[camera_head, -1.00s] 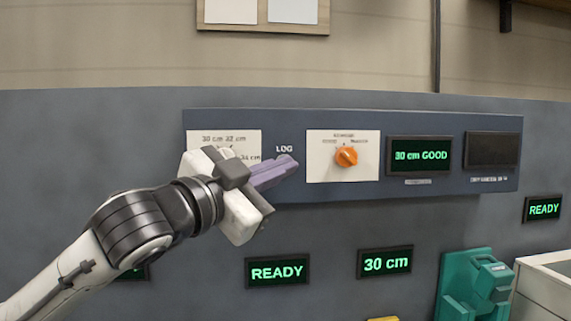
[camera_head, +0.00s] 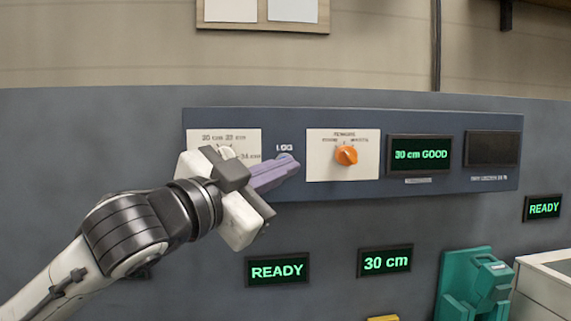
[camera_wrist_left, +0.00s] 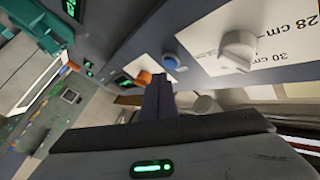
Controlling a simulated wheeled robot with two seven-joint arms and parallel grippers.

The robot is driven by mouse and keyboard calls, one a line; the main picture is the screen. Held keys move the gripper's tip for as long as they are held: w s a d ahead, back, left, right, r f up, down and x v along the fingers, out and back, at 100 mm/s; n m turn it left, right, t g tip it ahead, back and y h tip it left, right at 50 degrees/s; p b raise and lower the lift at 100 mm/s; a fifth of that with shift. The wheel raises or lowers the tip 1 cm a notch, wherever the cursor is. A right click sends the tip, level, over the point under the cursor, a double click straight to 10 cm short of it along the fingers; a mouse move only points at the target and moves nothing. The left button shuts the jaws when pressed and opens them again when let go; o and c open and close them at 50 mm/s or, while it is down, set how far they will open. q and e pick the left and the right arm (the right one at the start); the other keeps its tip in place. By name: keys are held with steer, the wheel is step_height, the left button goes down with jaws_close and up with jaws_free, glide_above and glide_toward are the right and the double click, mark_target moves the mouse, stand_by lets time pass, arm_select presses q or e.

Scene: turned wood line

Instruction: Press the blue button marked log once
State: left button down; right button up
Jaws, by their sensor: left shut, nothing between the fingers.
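The blue button (camera_wrist_left: 171,61) shows in the left wrist view as a small round cap on the panel, just past my left fingertips. In the head view the button (camera_head: 285,157) is mostly hidden behind those fingertips, under the label LOG. My left gripper (camera_head: 292,168) is shut and empty, its purple-grey fingers pointing right at the panel just below the label. The fingers (camera_wrist_left: 158,98) also show in the left wrist view. I cannot tell whether the tips touch the button. My right gripper is not in view.
The dark blue panel (camera_head: 400,194) also carries an orange knob (camera_head: 346,155), right of the button, and a display reading 30 cm GOOD (camera_head: 420,155). A pale knob (camera_wrist_left: 238,50) sits on the white plate beside the button. A green fixture (camera_head: 478,285) stands at lower right.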

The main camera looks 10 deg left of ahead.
arm_select(q)
steer(key=shift+s+d, duration=0.35)
steer(key=shift+s, duration=0.4)
steer(key=shift+s+d, duration=0.3)
steer(key=shift+s, duration=0.5)
steer(key=shift+s+d, duration=0.35)
steer(key=shift+s, duration=0.4)
